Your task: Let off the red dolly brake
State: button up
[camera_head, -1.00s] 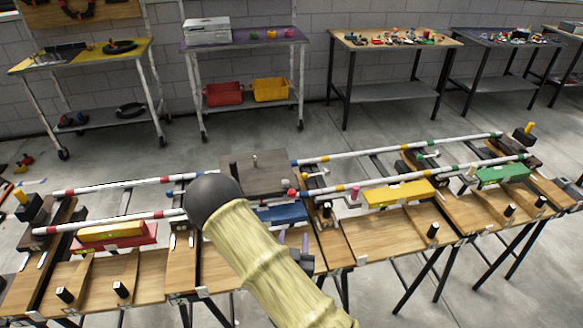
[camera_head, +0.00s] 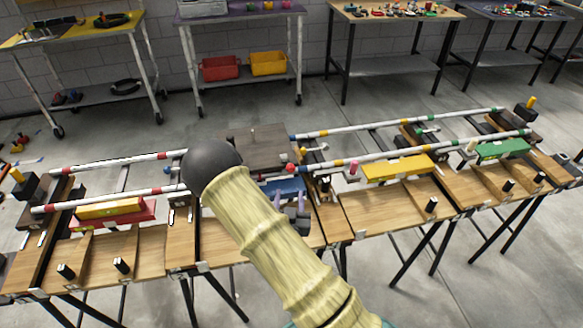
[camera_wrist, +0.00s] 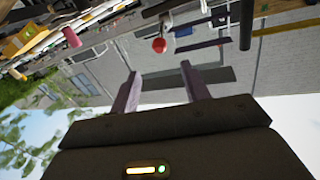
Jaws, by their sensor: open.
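A small red ball knob (camera_head: 290,169) stands by the dark platform in the middle of the track. It also shows in the wrist view (camera_wrist: 159,45), beyond the fingertips. A blue block (camera_head: 284,187) lies just in front of it. A long red block (camera_head: 135,217) with a yellow block (camera_head: 108,207) on top sits at the left of the track; I cannot tell which part is its brake. My gripper (camera_head: 291,198) is open, its purple fingers pointing up near the blue block and below the red knob in the picture. In the wrist view, nothing shows between the fingers (camera_wrist: 160,82).
A pink knob (camera_head: 353,167) and a long yellow block (camera_head: 398,167) stand right of the red knob. A green block (camera_head: 502,149) is farther right. White striped rails (camera_head: 400,158) run along the benches. My arm covers part of the middle bench.

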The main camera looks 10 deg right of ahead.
aim_at(291, 169)
jog(key=b+x, duration=0.7)
jog(key=x, duration=0.7)
jog(key=shift+b, duration=0.35)
grip_shut()
